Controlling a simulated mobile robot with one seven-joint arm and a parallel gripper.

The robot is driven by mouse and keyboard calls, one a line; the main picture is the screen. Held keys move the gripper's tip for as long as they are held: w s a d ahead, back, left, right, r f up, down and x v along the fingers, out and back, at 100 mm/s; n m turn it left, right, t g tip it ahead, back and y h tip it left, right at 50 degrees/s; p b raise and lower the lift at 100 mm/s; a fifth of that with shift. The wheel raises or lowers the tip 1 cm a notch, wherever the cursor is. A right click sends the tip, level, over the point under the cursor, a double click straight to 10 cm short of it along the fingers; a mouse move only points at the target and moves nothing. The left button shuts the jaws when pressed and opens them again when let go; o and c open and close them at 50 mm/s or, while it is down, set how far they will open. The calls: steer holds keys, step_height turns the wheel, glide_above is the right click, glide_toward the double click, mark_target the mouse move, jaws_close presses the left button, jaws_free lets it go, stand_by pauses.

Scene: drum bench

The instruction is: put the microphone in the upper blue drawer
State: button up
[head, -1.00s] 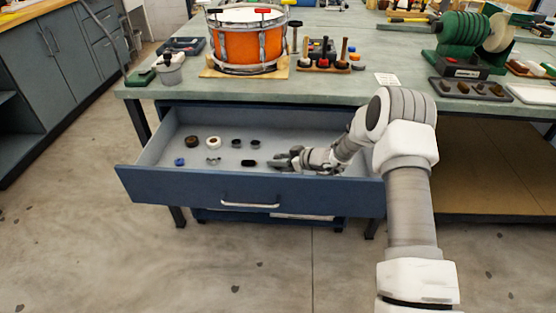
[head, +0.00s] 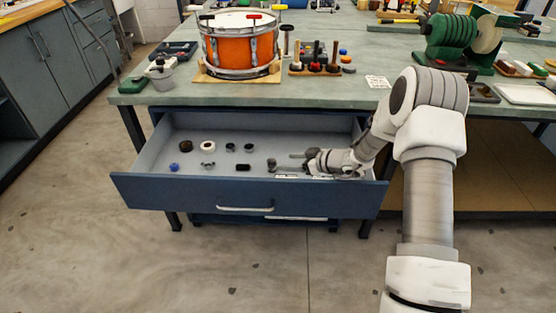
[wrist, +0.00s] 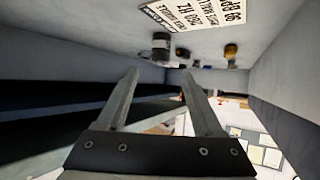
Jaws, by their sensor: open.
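The upper blue drawer (head: 165,192) is pulled open under the bench. A small dark, round-ended object (head: 271,165), which looks like the microphone, lies on the drawer floor just left of my gripper. In the wrist view a dark cylinder with a grey band, probably the same microphone (wrist: 160,46), rests on the drawer floor beyond the fingertips. My gripper (head: 298,162) is inside the drawer at its right half, low and pointing left. Its fingers (wrist: 160,75) are spread with nothing between them. The exact gap between fingertips and microphone is hard to tell.
Several small parts, among them a brown ring (head: 183,146) and a blue piece (head: 174,167), lie in the drawer's left half. A printed label (wrist: 195,12) lies near my gripper. The drawer's front and side walls enclose my wrist. An orange drum (head: 240,50) stands on the bench.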

steer(key=shift+v, duration=1.75)
